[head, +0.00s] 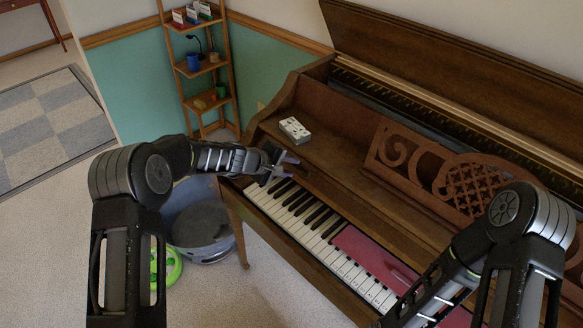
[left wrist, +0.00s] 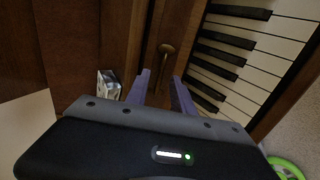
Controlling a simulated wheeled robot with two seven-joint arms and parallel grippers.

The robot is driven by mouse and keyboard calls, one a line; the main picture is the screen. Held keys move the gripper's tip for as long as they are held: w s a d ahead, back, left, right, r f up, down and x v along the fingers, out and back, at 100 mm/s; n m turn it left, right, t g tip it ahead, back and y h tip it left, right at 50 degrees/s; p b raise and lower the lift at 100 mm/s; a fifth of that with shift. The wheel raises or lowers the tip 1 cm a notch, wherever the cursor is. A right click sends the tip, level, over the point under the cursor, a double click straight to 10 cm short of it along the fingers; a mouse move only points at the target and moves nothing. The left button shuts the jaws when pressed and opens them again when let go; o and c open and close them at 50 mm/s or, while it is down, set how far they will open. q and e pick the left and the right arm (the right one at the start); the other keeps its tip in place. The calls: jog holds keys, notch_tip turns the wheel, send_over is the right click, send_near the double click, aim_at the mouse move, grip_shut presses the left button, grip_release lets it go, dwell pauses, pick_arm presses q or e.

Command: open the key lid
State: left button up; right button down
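The upright piano (head: 300,105) has its white and black keys (head: 310,215) bare in front of my left gripper. The key lid seems to be the brown wooden strip (head: 325,200) behind the keys; I cannot tell its exact edges. In the left wrist view, a small brass knob (left wrist: 166,48) stands on wood beside the keys. My left gripper (head: 287,164) is at the left end of the keyboard. In the left wrist view its purple fingers (left wrist: 160,77) are apart, with the knob just past their tips and nothing between them. My right gripper is out of view.
A red strip (head: 370,258) lies over part of the keys. A small patterned box (head: 295,129) sits on the piano. The carved music stand (head: 440,175) is upright behind. A grey bin (head: 200,222) and green round object (head: 165,266) stand on the floor left.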

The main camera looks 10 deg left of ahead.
pick_arm(q)
jog(key=v, duration=0.6)
jog(key=shift+s+b, duration=0.15)
jog(key=shift+b, duration=0.3)
jog(key=shift+a, duration=0.1)
